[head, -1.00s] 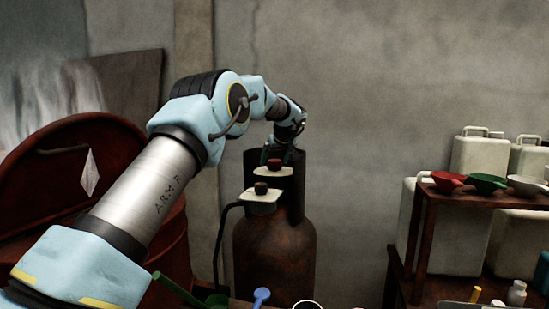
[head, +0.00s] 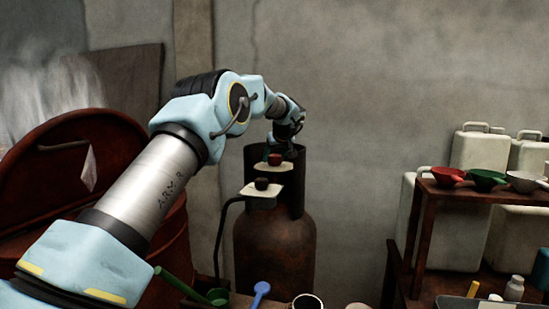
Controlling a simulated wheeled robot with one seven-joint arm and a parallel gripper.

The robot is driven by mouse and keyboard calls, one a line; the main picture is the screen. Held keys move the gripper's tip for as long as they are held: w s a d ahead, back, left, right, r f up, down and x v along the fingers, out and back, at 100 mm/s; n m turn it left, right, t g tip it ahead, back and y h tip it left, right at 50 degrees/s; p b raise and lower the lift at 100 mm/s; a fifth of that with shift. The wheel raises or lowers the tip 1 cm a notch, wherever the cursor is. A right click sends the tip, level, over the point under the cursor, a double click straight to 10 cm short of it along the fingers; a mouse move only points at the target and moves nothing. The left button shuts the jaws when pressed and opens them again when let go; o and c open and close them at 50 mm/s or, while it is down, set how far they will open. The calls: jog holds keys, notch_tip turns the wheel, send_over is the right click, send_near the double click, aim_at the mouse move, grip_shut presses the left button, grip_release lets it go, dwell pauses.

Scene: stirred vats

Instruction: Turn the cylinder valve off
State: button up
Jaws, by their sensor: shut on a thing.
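The rusty brown gas cylinder (head: 274,250) stands upright against the wall, with a dark open collar (head: 291,190) around its top. A red-topped knob (head: 274,159) above a pale plate is at the collar's mouth. A dark brown knob (head: 261,183) above a second pale plate (head: 262,194) is lower in front. My gripper (head: 284,147) reaches down at the collar from above, just behind the red-topped knob. It is shut on the cylinder valve, but its fingertips and the grasp are largely hidden, so the valve's angle cannot be told.
A dark hose (head: 222,225) runs down left of the cylinder. A large rust-red vat with a raised lid (head: 75,160) is at left. A brown shelf (head: 480,192) with coloured funnels and pale canisters (head: 475,150) stands at right. The wall behind the cylinder is bare.

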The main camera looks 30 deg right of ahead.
jog(key=c, duration=0.4)
jog(key=shift+o, duration=0.2)
jog(key=shift+m+h+b, duration=0.3)
jog(key=shift+m, duration=0.1)
jog(key=shift+m+g+h, duration=0.4)
jog(key=shift+m+h, duration=0.4)
jog(key=shift+m, duration=0.3)
jog(key=m, duration=0.1)
jog(key=m+g+h+p, duration=0.1)
jog(key=shift+w+r+m+h, duration=0.1)
jog(key=shift+r+m+h, duration=0.15)
jog(key=shift+m+h, duration=0.05)
jog(key=m+g+h+p, duration=0.1)
jog(key=m+p, duration=0.1)
jog(key=m+g+h+p, duration=0.1)
jog(key=m+g+p, duration=0.1)
jog(key=m+p, duration=0.1)
jog(key=shift+h+p, duration=0.3)
jog(key=m+g+p, duration=0.2)
jog(key=m+g, duration=0.1)
jog(key=m, duration=0.1)
jog(key=shift+d+f+h, duration=0.1)
jog(key=shift+d+h, duration=0.05)
jog(key=shift+h, duration=0.25)
jog(key=shift+m+g+p, duration=0.5)
jog(key=shift+m+g, duration=0.2)
jog(key=shift+m, duration=0.1)
jog(key=shift+s+f+m, duration=0.15)
jog(key=shift+s+m, duration=0.05)
jog(key=shift+m, duration=0.1)
